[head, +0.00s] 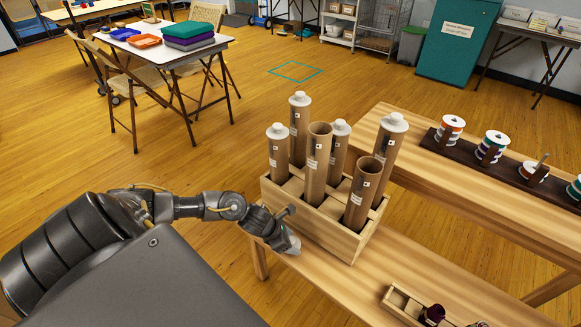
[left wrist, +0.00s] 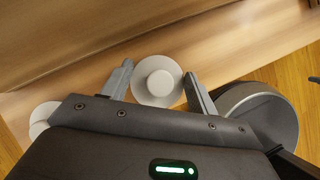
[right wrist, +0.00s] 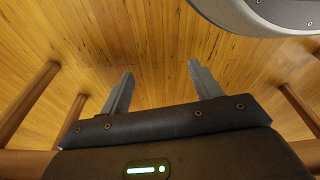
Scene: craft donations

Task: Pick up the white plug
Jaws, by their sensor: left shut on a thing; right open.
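A white plug (left wrist: 158,80) with a round flange and raised centre is between the fingers of my left gripper (left wrist: 158,72), which is shut on it. A second white plug (left wrist: 42,117) shows partly at the left, beyond the gripper body. In the head view my left gripper (head: 283,232) is low at the bench, beside the left front of the wooden tube box. A white plug (head: 292,243) shows at its tip; I cannot tell which of the two it is. My right gripper (right wrist: 160,72) is open and empty above the floor, outside the head view.
The wooden box (head: 318,229) holds several upright cardboard tubes, most white-capped. A front tube (head: 316,165) and the right front tube (head: 362,198) are open-topped. A spool rack (head: 460,157) stands on the raised shelf. A small wooden tray (head: 400,301) lies at the bench front.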

